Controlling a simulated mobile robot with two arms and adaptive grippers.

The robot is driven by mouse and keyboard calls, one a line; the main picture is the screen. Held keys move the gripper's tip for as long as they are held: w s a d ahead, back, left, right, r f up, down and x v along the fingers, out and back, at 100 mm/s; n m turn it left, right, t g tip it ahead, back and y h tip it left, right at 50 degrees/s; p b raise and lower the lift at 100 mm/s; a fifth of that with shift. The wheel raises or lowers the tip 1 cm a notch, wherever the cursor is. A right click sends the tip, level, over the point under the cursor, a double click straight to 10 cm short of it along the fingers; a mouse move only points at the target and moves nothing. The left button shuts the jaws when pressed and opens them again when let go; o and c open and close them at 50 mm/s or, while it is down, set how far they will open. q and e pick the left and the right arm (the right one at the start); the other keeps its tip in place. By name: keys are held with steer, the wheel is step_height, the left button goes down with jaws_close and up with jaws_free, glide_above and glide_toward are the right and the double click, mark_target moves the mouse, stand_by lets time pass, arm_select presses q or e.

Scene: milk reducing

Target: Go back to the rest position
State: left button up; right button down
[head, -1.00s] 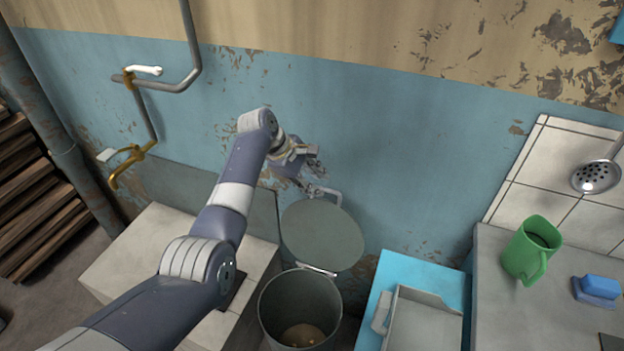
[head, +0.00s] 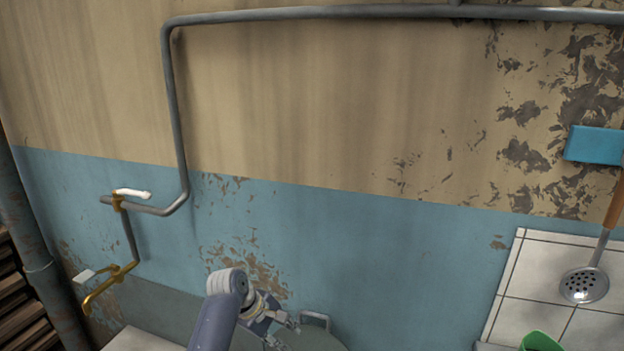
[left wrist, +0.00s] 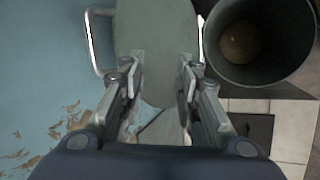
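My left gripper (head: 283,335) is at the bottom of the head view, in front of the blue wall. In the left wrist view its two fingers (left wrist: 162,75) are apart with nothing between them. The round grey-green lid (head: 325,340) shows only its top part and handle (head: 315,317) in the head view. In the left wrist view the lid (left wrist: 157,40) lies beyond the fingers, with its handle (left wrist: 92,40) at the left. My right gripper is in neither view.
An open metal bin (left wrist: 262,40) with something brownish inside is at the upper right of the left wrist view. Brass taps (head: 110,285) and a grey pipe (head: 175,110) are on the wall. A skimmer (head: 584,285) hangs above a green mug (head: 540,341) at the right.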

arm_select(q)
steer(key=s+a+f+m+y, duration=0.2)
steer(key=s+a+f+m, duration=0.25)
steer(key=s, duration=0.55)
steer(key=s+a+f+m+y, duration=0.1)
steer(key=s+a+f+m, duration=0.35)
steer(key=s, duration=0.65)
steer(key=s+a+r+m+y, duration=0.1)
steer(key=s+a+r+m, duration=0.1)
steer(key=s, duration=0.7)
steer(key=s+a+r+m+y, duration=0.1)
steer(key=s+a+r+m, duration=0.15)
steer(key=s, duration=0.65)
step_height(320, 180, down, 27)
steer(key=s, duration=0.2)
steer(key=s+a+f+g, duration=0.2)
steer(key=s+f, duration=1.3)
steer(key=s, duration=0.2)
steer(key=shift+a+f, duration=0.4)
